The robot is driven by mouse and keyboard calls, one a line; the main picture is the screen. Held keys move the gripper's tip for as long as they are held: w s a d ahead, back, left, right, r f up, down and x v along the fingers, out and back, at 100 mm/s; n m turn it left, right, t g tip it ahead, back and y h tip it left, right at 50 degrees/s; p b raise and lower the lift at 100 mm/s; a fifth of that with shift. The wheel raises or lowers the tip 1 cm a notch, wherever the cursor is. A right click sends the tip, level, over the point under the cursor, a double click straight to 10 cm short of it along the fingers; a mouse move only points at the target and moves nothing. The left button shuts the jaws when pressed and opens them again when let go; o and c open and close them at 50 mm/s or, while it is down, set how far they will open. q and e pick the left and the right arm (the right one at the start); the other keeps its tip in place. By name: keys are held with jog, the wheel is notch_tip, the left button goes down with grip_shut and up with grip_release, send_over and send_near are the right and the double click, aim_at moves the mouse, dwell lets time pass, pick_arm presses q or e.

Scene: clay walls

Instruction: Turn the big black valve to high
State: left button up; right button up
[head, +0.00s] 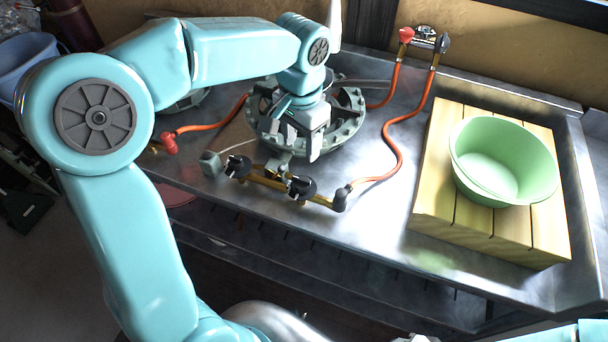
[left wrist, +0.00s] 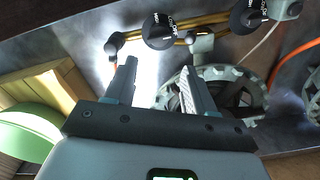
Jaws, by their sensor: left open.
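Two black valve knobs sit on a brass pipe in front of the burner. The right one (head: 302,187) shows in the left wrist view (left wrist: 158,30) with pale lettering; the left one (head: 238,166) also shows there (left wrist: 248,14). I cannot tell for sure which is the big one. My left gripper (head: 303,143) is above the front of the burner, behind the knobs and apart from them. In the left wrist view its fingers (left wrist: 158,74) are spread and empty, pointing toward the right knob. My right gripper is not in view.
The round metal burner (head: 350,130) is under and behind my left gripper. Orange hoses (head: 397,150) run across the steel counter to a wall fitting with red and black taps (head: 425,40). A green basin (head: 503,165) stands on a slatted wooden board (head: 440,190) at right.

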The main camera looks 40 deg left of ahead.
aim_at(301, 179)
pick_arm(q)
jog(key=f+b, duration=0.1)
jog(key=f, duration=1.1)
jog(key=shift+s+f, duration=0.1)
jog(key=shift+s, duration=0.1)
jog(key=shift+w+f, duration=0.1)
jog(key=c, duration=0.7)
